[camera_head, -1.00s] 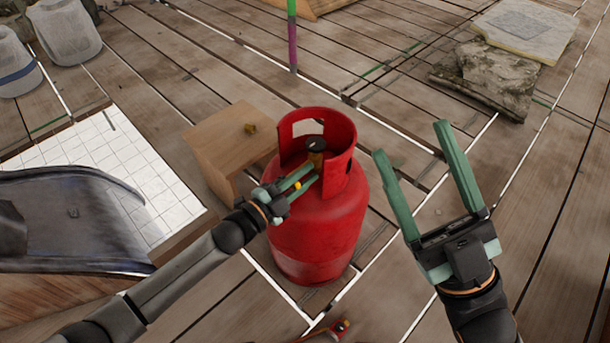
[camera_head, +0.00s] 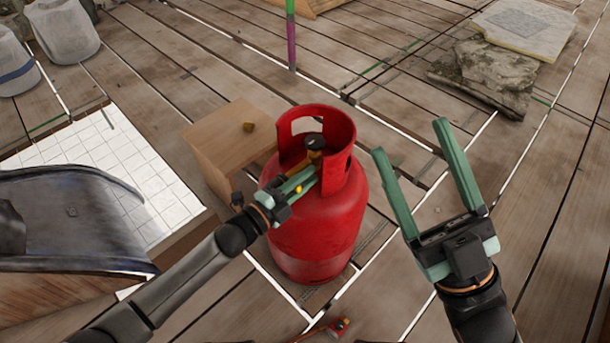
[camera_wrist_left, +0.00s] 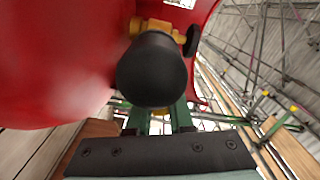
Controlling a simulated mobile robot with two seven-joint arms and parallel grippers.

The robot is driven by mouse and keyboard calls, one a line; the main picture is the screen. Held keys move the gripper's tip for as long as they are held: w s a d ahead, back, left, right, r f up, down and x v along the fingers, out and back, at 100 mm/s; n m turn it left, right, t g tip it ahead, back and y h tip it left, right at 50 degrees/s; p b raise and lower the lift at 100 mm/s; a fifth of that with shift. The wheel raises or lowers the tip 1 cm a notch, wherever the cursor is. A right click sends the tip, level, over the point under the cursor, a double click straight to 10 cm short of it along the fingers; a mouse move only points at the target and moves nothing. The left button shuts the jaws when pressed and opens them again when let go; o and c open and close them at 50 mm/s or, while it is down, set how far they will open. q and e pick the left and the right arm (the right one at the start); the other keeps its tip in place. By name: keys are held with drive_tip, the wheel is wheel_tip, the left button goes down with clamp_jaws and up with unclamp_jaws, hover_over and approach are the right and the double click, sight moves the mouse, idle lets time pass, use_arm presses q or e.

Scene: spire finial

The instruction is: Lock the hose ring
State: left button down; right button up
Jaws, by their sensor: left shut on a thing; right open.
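A red gas cylinder (camera_head: 318,225) stands upright on the deck with a brass valve and dark round knob (camera_head: 315,142) inside its collar. My left gripper (camera_head: 303,180) is at the collar's near opening, its jaws closed and pointing at the valve. In the left wrist view, a black round fitting (camera_wrist_left: 152,70), apparently the hose ring, sits in front of the brass valve (camera_wrist_left: 157,28). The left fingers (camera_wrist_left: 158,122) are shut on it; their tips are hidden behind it. My right gripper (camera_head: 415,170) is open and empty, to the right of the cylinder.
A red-ended tool (camera_head: 338,326) lies on the deck in front. Stone slabs (camera_head: 490,75) lie at the back right. The deck right of the cylinder is clear.

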use_arm(q)
drive_tip(key=shift+f+m+b, duration=0.25)
drive_tip(key=shift+f+m, duration=0.15)
drive_tip(key=shift+m, duration=0.45)
drive_tip(key=shift+f+m+b, duration=0.2)
drive_tip(key=shift+f+m, duration=0.15)
drive_tip(key=shift+m, duration=0.5)
drive_tip(key=c, duration=0.8)
unclamp_jaws()
drive_tip(key=p+v, duration=0.4)
drive_tip(key=v, duration=0.8)
drive_tip(key=shift+s+a, duration=0.15)
drive_tip(key=shift+s, duration=0.1)
drive_tip(key=shift+r, duration=0.1)
